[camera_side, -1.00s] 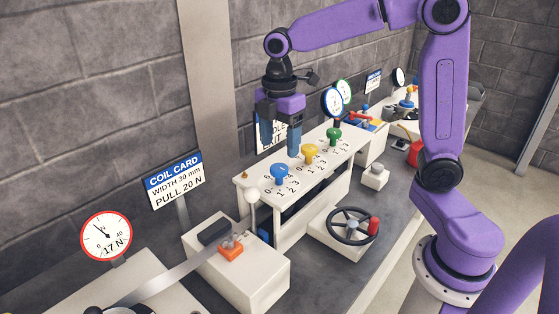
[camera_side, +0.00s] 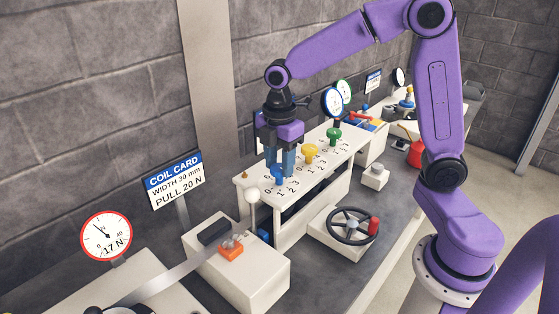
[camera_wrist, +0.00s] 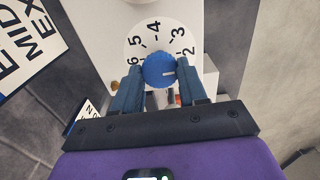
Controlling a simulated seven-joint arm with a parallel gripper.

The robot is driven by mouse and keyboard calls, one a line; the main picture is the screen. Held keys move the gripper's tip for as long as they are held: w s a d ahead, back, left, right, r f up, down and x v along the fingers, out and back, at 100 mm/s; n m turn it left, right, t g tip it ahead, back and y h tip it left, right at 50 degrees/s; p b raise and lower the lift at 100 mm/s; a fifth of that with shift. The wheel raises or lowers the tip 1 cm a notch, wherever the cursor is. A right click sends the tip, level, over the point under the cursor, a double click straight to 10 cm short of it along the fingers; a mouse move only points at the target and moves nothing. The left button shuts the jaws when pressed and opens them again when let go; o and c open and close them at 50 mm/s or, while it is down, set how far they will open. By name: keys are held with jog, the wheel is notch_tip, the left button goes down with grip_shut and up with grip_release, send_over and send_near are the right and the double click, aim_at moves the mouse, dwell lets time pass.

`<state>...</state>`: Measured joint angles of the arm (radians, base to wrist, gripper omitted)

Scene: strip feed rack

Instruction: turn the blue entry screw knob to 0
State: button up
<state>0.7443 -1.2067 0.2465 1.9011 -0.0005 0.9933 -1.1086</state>
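The blue knob (camera_wrist: 159,71) sits on a white numbered dial (camera_wrist: 133,48) in the wrist view. Its pale pointer mark faces right, near or just below the numeral 2. The lower numerals are hidden by my gripper. In the side view the blue knob (camera_side: 277,178) is at the near end of the white rack and partly hidden by my fingers. My gripper (camera_side: 279,168) is lowered over it, with one blue finger on each side. In the wrist view the fingertips of my gripper (camera_wrist: 160,75) flank the knob closely. Whether they press on it I cannot tell.
A yellow knob (camera_side: 310,151) and a green knob (camera_side: 334,135) stand farther along the rack. A white ball (camera_side: 252,195) is at its near corner. A handwheel (camera_side: 352,226) stands in front. The red-rimmed gauge (camera_side: 106,236) reads 17 N.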

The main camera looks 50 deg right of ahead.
jog(key=shift+m, duration=0.3)
jog(key=m, duration=0.3)
jog(key=shift+m, duration=0.4)
jog(key=m, duration=0.9)
jog(key=shift+m, duration=2.3)
jog(key=o, duration=1.1)
jog(key=shift+c, duration=0.2)
